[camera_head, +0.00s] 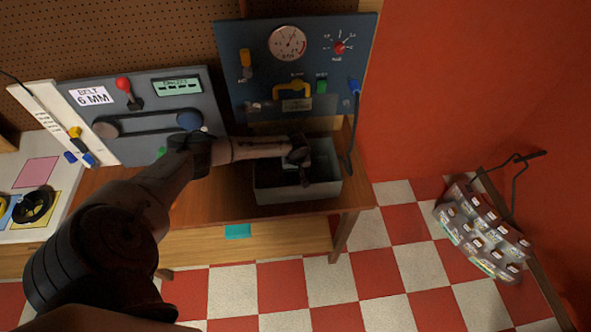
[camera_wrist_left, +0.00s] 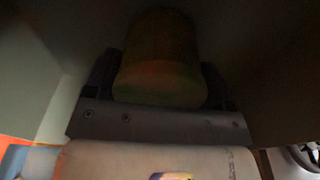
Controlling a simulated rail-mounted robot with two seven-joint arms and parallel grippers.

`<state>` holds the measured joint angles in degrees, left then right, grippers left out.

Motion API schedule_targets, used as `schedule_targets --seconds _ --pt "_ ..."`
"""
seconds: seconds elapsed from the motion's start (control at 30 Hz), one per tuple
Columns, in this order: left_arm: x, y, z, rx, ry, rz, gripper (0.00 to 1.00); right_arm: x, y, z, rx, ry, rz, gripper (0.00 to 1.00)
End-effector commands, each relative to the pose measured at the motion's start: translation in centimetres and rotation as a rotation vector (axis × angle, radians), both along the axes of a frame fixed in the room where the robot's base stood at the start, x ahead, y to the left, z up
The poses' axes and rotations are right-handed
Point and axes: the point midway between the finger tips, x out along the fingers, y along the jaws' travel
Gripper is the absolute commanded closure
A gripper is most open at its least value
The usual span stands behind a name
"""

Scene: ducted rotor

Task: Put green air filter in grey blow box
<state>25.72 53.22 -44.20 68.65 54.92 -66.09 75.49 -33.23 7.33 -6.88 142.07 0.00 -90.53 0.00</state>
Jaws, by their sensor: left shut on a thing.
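The grey blow box (camera_head: 315,191) is an open-topped bin on the wooden workbench, below the blue gauge panel. My left arm reaches across from the left, and my left gripper (camera_head: 304,172) points down into the box's opening. In the left wrist view, a dark greenish cylinder, the green air filter (camera_wrist_left: 160,75), sits between the two fingers, which are shut on it. Dim walls surround it there. Its far end is in shadow, and I cannot tell whether it touches the box floor. In the head view the filter is hidden. My right gripper is not in view.
The blue panel (camera_head: 240,103) with a gauge and a dial stands behind the box. A grey belt panel (camera_head: 200,83) is to its left. A turquoise piece (camera_head: 238,231) shows at the bench front. A rack of packages (camera_head: 482,235) stands at right. The checkered floor between is clear.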

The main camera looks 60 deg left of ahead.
Motion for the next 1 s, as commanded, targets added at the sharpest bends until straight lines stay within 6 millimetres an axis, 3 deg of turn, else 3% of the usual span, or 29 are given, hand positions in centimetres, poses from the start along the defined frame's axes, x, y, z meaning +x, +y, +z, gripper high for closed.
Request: schedule_targets --seconds 0.23,0.27,0.5,0.77,1.0 --pt "0.0 0.0 -0.3 0.000 0.000 0.000 0.49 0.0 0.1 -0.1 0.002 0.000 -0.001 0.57" --pt "0.0 0.0 -0.2 0.000 0.000 0.000 0.22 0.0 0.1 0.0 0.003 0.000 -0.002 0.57" --pt "0.0 0.0 -0.2 0.000 0.000 0.000 0.00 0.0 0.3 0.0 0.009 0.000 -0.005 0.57" --pt "0.0 0.0 0.0 0.000 0.000 0.000 0.00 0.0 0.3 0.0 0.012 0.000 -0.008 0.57" --pt "-0.2 -0.3 3.1 0.001 -0.001 -0.002 0.00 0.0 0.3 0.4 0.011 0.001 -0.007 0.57"
